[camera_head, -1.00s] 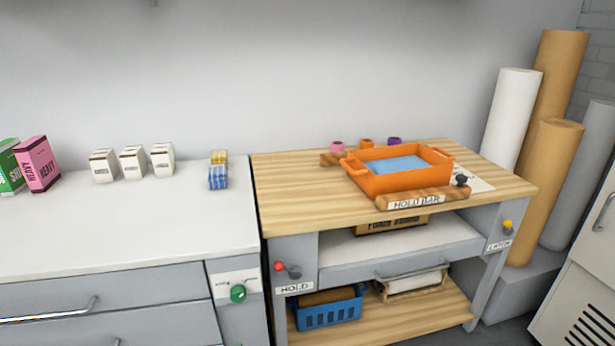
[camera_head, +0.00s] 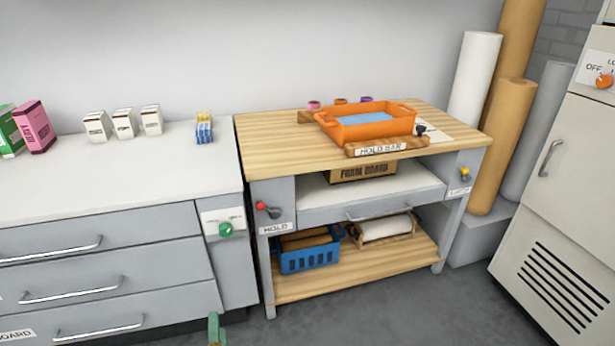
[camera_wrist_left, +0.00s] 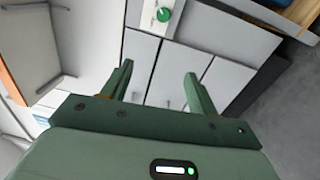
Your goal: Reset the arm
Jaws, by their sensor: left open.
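My left gripper (camera_wrist_left: 156,82) shows in the left wrist view with its two green fingers spread apart and nothing between them. Grey drawer fronts (camera_wrist_left: 180,75) lie beyond the fingers. In the head view only a green finger end of my left gripper (camera_head: 215,330) shows at the bottom edge, in front of the drawer cabinet (camera_head: 150,270). My right gripper is not in view.
A wooden workbench (camera_head: 270,150) holds an orange tray (camera_head: 370,128) and a hold bar (camera_head: 385,147). Small boxes stand on the white counter (camera_head: 120,175). Paper rolls (camera_head: 475,80) and a white cabinet (camera_head: 565,190) stand at right. Grey floor (camera_head: 400,300) is clear.

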